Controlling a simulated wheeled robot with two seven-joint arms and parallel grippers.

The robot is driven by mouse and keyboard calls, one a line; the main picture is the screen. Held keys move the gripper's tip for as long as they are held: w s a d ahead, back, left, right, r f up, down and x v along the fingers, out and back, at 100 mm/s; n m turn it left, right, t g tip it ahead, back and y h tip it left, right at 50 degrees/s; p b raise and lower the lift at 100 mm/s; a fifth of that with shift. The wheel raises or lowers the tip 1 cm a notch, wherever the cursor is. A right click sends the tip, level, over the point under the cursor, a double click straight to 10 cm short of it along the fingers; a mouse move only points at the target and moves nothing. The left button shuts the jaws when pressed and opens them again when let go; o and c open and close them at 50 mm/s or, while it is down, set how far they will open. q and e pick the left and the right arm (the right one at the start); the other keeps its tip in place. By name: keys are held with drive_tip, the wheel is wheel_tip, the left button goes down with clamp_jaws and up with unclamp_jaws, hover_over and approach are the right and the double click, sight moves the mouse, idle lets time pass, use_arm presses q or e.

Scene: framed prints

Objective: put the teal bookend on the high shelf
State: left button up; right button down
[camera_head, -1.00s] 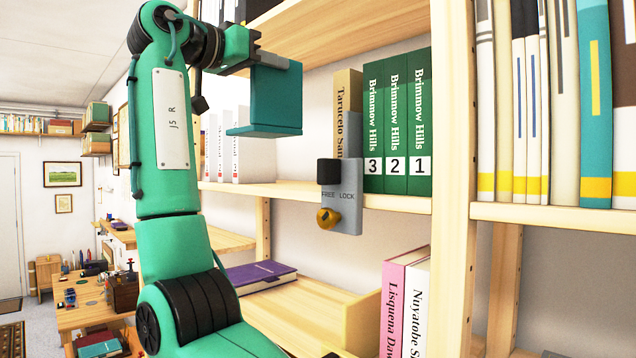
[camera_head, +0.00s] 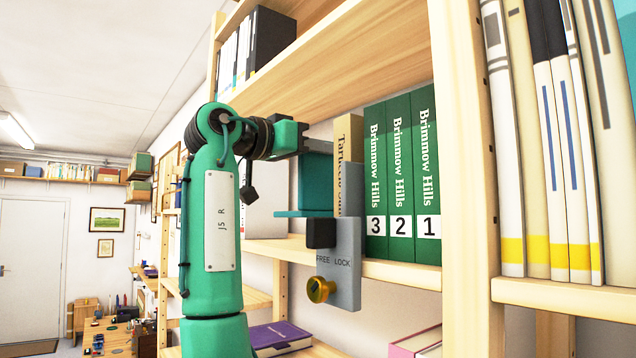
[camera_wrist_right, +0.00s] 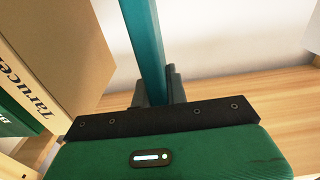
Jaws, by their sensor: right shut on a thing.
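The teal bookend (camera_head: 317,180) hangs upright from my right gripper (camera_head: 306,141), its flat foot (camera_head: 303,213) at the bottom. In the head view it is just left of the beige book, in front of white-spined books and above the middle shelf board (camera_head: 395,270). Whether its foot touches the board I cannot tell. The right wrist view shows the bookend's teal plate (camera_wrist_right: 146,45) between the grey fingers (camera_wrist_right: 160,88); its lower part is hidden. A higher shelf board (camera_head: 345,62) runs above the gripper. My left gripper is out of view.
The beige book (camera_head: 348,140) and green Brimmow Hills volumes (camera_head: 400,165) stand on the middle board. A grey FREE/LOCK plate (camera_head: 346,265) with a black slider (camera_head: 321,233) and brass knob (camera_head: 319,290) sits at its front edge. A wooden upright (camera_head: 465,180) stands right of the books.

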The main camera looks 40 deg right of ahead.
sight(322, 211)
drive_tip(key=f, duration=0.1)
drive_tip(key=d+f, duration=0.1)
drive_tip(key=f, duration=0.2)
drive_tip(key=shift+s+d+f, duration=0.1)
drive_tip(key=shift+s+d, duration=0.1)
drive_tip(key=shift+s, duration=0.1)
drive_tip(key=shift+w+a+f, duration=0.1)
drive_tip(key=shift+a+f, duration=0.05)
drive_tip(key=shift+f, duration=0.15)
drive_tip(key=shift+w+a, duration=0.1)
drive_tip(key=shift+f, duration=0.1)
drive_tip(key=c, duration=1.8)
unclamp_jaws()
drive_tip(key=shift+s+d+f, duration=0.15)
drive_tip(key=shift+s+d, duration=0.05)
drive_tip(key=shift+c, duration=0.2)
drive_tip(key=o, duration=0.4)
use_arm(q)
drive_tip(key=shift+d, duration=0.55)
use_arm(e)
drive_tip(key=shift+o, duration=0.2)
drive_tip(key=shift+a, duration=0.2)
drive_tip(key=shift+w, duration=0.1)
